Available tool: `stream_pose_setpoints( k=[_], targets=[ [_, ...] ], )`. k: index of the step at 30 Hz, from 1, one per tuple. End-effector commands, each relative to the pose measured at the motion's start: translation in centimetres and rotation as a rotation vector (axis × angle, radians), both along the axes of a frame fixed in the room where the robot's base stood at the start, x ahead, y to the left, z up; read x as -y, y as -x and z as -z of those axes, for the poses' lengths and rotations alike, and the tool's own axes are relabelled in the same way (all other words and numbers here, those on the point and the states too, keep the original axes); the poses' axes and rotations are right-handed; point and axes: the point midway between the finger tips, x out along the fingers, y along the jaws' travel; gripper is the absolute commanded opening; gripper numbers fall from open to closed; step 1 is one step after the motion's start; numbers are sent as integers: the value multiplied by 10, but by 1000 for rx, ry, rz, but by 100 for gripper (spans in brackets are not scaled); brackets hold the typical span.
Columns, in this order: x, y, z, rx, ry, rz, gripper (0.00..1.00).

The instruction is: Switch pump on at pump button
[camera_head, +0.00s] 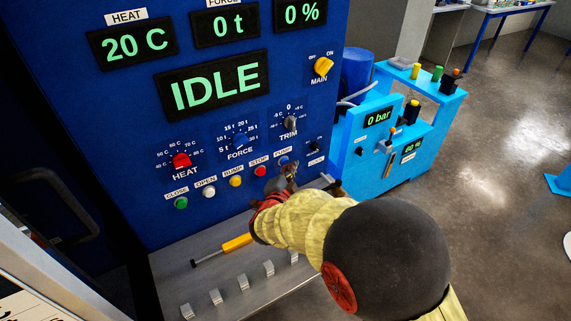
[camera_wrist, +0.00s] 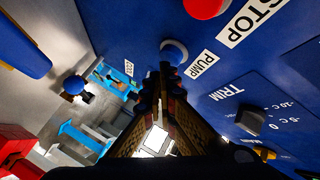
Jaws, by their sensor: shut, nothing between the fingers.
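The pump button (camera_head: 283,160) is the blue round one at the right end of the button row on the dark blue panel. In the wrist view the pump button (camera_wrist: 174,50) shows as a blue cap in a pale ring, beside its PUMP label (camera_wrist: 202,64). My gripper (camera_head: 288,174) is shut and empty, just in front of the button. In the wrist view the fingertips of my gripper (camera_wrist: 167,70) overlap the button's lower edge. I cannot tell whether they touch it. The panel display (camera_head: 213,84) reads IDLE, and the pressure display (camera_head: 377,117) reads 0 bar.
The red stop button (camera_head: 260,170) sits just left of the pump button. The TRIM knob (camera_head: 290,123) is above it. A steel ledge (camera_head: 225,270) with several metal pieces and an orange-handled tool (camera_head: 237,242) lies below. A light-blue pump unit (camera_head: 365,150) stands at the right.

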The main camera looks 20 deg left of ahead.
Motion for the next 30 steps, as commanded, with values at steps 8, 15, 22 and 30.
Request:
stream_pose_setpoints(
  k=[8,15,22,30],
  targets=[
    [0,0,0,0,0,0,0],
    [-1,-1,0,0,0,0,0],
    [-3,-3,0,0,0,0,0],
    [-6,-5,-1,1,0,0,0]
  ],
)
